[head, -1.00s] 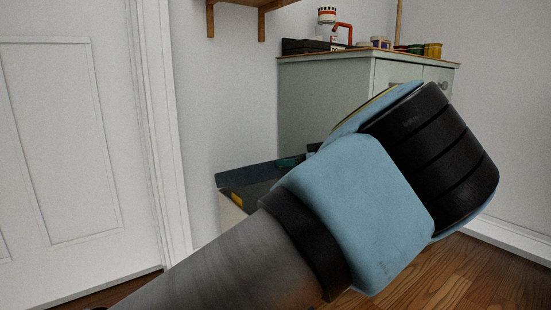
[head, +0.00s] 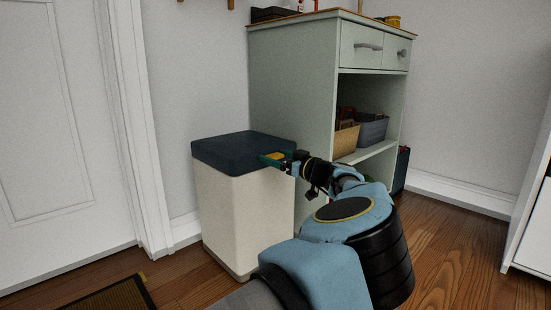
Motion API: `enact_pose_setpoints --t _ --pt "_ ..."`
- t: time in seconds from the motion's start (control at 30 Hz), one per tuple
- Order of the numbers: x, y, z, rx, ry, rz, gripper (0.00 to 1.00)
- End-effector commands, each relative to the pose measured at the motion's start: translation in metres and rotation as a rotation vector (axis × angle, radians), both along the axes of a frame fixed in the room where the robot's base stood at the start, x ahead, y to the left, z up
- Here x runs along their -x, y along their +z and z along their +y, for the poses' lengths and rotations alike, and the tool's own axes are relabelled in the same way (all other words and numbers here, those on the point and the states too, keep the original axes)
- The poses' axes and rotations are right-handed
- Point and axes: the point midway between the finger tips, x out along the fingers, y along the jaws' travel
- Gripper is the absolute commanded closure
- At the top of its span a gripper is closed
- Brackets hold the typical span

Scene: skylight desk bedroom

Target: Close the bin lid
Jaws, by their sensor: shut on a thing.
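The bin (head: 237,210) is a tall cream box standing on the floor beside the cabinet. Its dark blue lid (head: 238,147) lies about level on top, with no open gap visible along the sides I see. A yellow tab (head: 276,155) is at the lid's right front edge. My gripper (head: 275,158) reaches in from the right at that edge, its green fingertips around the yellow tab. It is shut on the tab. My blue and black arm is in the foreground and covers part of the floor to the right of the bin.
A pale green cabinet (head: 291,85) stands right behind the bin, with a tan basket (head: 346,140) and a grey basket (head: 372,131) on its shelf. A white door (head: 50,120) is at left. A dark mat (head: 113,297) lies in front. Wood floor is clear at right.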

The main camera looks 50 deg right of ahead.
Motion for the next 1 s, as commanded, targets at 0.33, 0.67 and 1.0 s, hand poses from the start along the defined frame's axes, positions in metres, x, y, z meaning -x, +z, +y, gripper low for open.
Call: enact_pose_setpoints --t 0.33,0.67,1.0 --pt "-0.001 -0.016 0.002 -0.009 0.002 0.018 0.04" --pt "0.001 -0.009 0.001 -0.005 0.002 0.011 0.00" --pt "0.052 -0.005 0.006 -0.008 -0.002 0.010 0.00"
